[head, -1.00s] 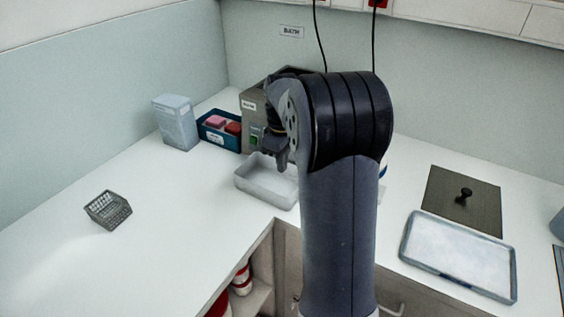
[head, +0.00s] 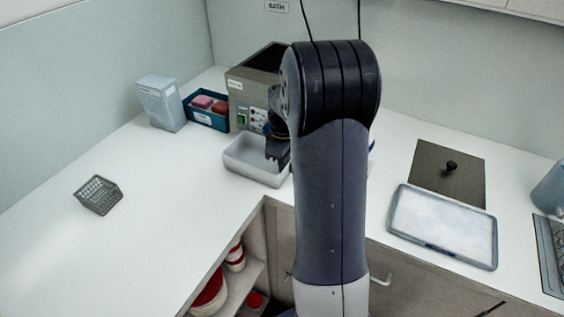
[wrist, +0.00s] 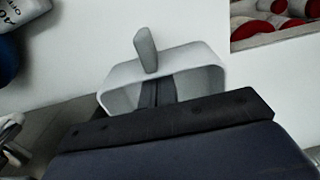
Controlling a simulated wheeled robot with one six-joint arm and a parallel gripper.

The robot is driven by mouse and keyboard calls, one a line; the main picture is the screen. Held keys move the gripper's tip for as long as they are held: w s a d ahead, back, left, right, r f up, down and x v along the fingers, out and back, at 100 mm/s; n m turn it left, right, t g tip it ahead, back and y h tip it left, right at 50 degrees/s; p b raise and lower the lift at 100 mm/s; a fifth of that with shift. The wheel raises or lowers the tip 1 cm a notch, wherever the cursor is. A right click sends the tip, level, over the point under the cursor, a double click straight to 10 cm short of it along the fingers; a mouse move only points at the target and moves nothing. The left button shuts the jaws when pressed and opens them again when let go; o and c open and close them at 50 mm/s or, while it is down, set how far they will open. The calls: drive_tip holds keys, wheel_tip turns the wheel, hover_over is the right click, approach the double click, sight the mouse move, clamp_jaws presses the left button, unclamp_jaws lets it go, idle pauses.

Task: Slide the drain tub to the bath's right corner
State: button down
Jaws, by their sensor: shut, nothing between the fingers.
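The drain tub (head: 245,173) is a shallow, pale translucent tray on the white counter, in front of the grey metal bath (head: 240,85). My gripper (head: 277,164) points down at the tub's right part, shut and empty. Its tips appear low inside the tub or over its rim; contact is unclear. In the wrist view a pale rounded rim, apparently the tub (wrist: 203,82), surrounds part of my fingers, with a grey fingertip (wrist: 146,50) in front of it. My arm hides the tub's right end and the bath's right corner.
A blue bin with pink and red blocks (head: 208,122) and a pale box (head: 160,103) stand left of the bath. A wire basket (head: 98,195) sits at left. A blue-rimmed tray (head: 445,267) and a dark lid (head: 435,180) lie at right. The left counter is mostly clear.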

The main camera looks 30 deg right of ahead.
drive_tip(key=s+d, duration=0.3)
drive_tip(key=s, duration=0.1)
drive_tip(key=s+d, duration=0.3)
drive_tip(key=s, duration=0.2)
drive_tip(key=s+d, duration=0.3)
drive_tip(key=s, duration=0.1)
drive_tip(key=shift+s+b, duration=0.4)
wheel_tip(320, 180, up, 11)
drive_tip(key=shift+f, duration=0.15)
drive_tip(key=f, duration=0.7)
drive_tip(key=w+f, duration=0.1)
drive_tip(key=f, duration=0.2)
drive_tip(key=shift+a+f, duration=0.2)
drive_tip(key=shift+f, duration=0.15)
drive_tip(key=shift+w+a, duration=0.3)
drive_tip(key=shift+w, duration=0.1)
